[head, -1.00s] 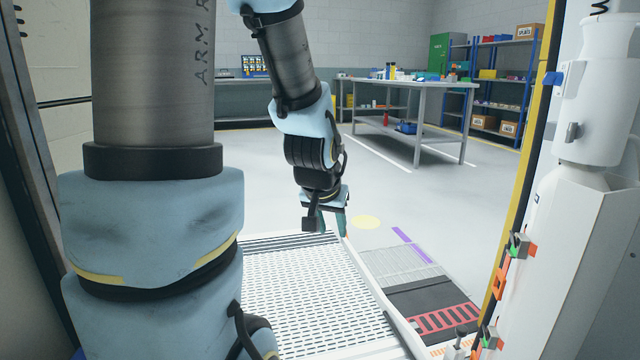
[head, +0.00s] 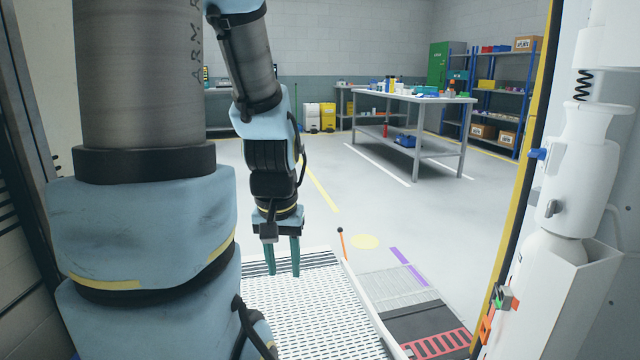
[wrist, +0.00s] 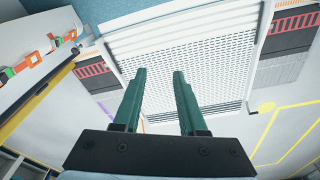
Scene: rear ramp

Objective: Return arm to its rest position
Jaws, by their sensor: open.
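My arm fills the left and centre of the head view, reaching out over the ramp. My gripper (head: 284,271) hangs at its end with its two green fingers pointing down. The fingers are apart and nothing is between them. In the wrist view, my gripper (wrist: 158,75) shows both fingers parallel, with a clear gap and the ramp beyond them. The white perforated ramp (head: 310,310) lies below and behind the fingers; the exact height above it is hard to tell.
A white cylinder housing (head: 578,190) stands close on the right, beside a yellow-edged door frame (head: 522,170). A workbench (head: 413,101) and blue shelves (head: 500,95) stand farther back. The grey floor between is clear.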

